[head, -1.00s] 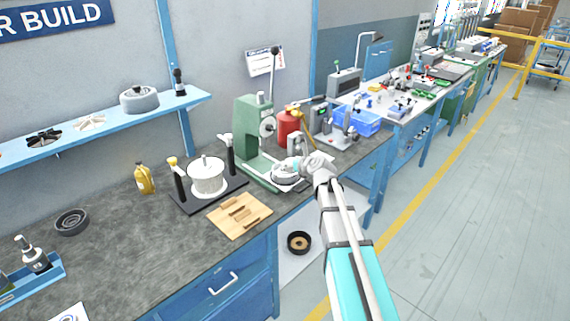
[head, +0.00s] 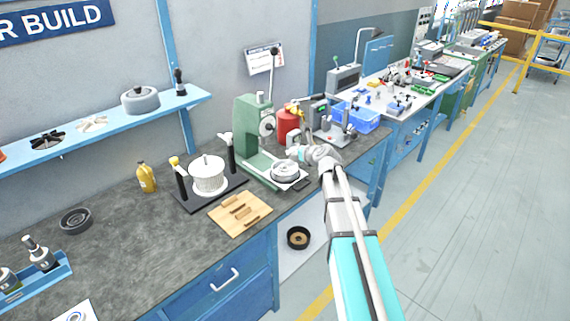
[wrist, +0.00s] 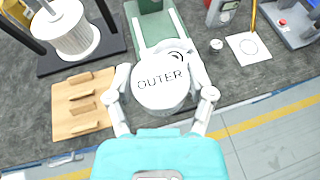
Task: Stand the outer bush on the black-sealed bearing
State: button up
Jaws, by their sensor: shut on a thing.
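The outer bush (wrist: 160,80), a pale disc-topped part marked OUTER, sits between the two fingers of my gripper (wrist: 162,92) in the wrist view. My gripper is shut on it. In the head view my gripper (head: 298,154) is just above and right of a round grey metal part (head: 286,173) on the base of the green press (head: 254,130). I cannot make out the black-sealed bearing. In the wrist view the bush covers what lies below it.
A wooden block board (head: 240,213) and a black stand with a white wound drum (head: 208,175) are left of the press. A small grey cylinder (wrist: 216,45) and a white sheet (wrist: 248,47) lie to its right. A red canister (head: 288,126) stands behind.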

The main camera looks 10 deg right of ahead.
jog(key=w+f+b, duration=0.2)
jog(key=w, duration=0.1)
jog(key=w+a+f+b, duration=0.1)
jog(key=w+f+b, duration=0.2)
jog(key=w, duration=0.1)
jog(key=w+f+b, duration=0.2)
jog(key=w+f, duration=0.1)
jog(key=w, duration=0.1)
jog(key=shift+w+a+b, duration=0.25)
jog(key=shift+a+b, duration=0.1)
jog(key=shift+a, duration=0.05)
jog(key=shift+w+f+b, duration=0.3)
jog(key=shift+w+f, duration=0.05)
jog(key=shift+w+a+f+b, duration=0.1)
jog(key=shift+w+f+b, duration=0.4)
jog(key=shift+f+b, duration=0.2)
jog(key=shift+s+f+b, duration=0.1)
jog(key=shift+f+b, duration=1.25)
jog(key=shift+f+b, duration=0.5)
jog(key=o, duration=1.3)
jog(key=shift+r, duration=0.1)
